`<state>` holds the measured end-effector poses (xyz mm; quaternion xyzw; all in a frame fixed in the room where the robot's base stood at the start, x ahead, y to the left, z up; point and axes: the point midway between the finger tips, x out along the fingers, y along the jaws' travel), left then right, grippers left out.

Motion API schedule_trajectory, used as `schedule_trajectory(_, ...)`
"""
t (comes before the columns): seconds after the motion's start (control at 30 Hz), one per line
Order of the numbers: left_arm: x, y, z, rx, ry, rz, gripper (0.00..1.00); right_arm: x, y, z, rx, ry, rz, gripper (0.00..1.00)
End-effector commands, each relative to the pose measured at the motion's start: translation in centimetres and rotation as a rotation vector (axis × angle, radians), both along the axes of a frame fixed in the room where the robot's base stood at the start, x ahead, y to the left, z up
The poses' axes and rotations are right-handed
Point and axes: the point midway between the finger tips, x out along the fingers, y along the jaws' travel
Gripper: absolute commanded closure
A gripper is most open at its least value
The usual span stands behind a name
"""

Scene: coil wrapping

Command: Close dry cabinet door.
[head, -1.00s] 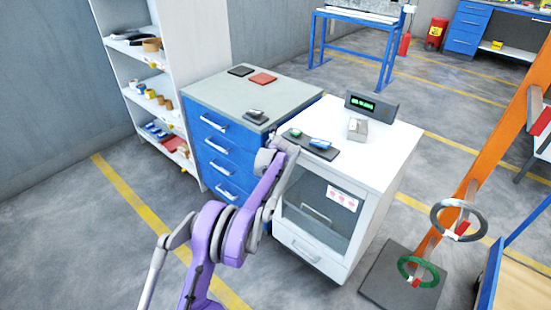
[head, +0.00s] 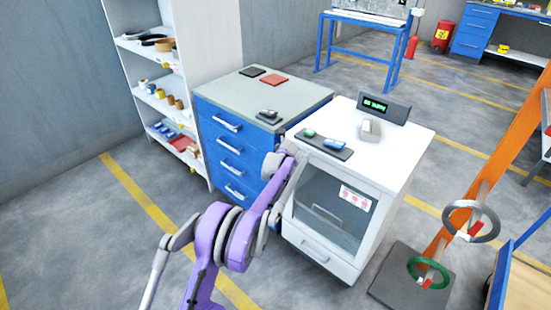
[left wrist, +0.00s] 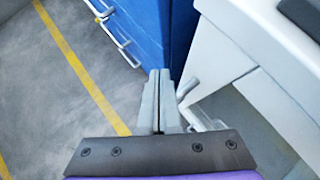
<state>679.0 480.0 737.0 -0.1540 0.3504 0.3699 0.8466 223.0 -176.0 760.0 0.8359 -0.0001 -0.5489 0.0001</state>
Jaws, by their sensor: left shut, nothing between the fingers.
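The dry cabinet is the white cabinet (head: 398,185) with a dark window in its front door (head: 325,203) and a label on the glass. I cannot tell whether the door is fully shut or slightly ajar. My left gripper (left wrist: 157,75) is shut and empty, its two fingers pressed together. In the left wrist view a grey handle (left wrist: 187,88) is close to the right of the fingertips; I cannot tell whether they touch. In the head view my left wrist covers the cabinet's front left edge. My right gripper is not in view.
A blue drawer cabinet (head: 228,150) stands directly left of the dry cabinet. On the dry cabinet's top are a display (head: 384,107) and a dark tray (head: 312,146) with small items. A stand with rings (head: 470,221) is at right. Floor is open in front.

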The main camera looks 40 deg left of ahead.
Motion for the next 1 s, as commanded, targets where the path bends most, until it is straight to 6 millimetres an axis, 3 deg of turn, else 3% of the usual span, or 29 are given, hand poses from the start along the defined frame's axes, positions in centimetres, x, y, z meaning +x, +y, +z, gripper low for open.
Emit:
schedule_trajectory(0.4,-5.9,0.5,5.8,0.000,-0.001,0.002,1.00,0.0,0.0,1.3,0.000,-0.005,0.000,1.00)
schedule_trajectory(0.8,-7.2,0.7,7.1,0.000,0.001,0.002,1.00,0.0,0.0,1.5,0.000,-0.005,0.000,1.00)
schedule_trajectory(0.9,-7.6,-0.1,7.4,-0.026,-0.018,0.025,1.00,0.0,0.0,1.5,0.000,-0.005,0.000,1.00)
schedule_trajectory(1.0,-9.0,-2.4,8.3,-0.114,-0.076,0.105,1.00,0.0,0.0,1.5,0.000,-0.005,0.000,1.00)
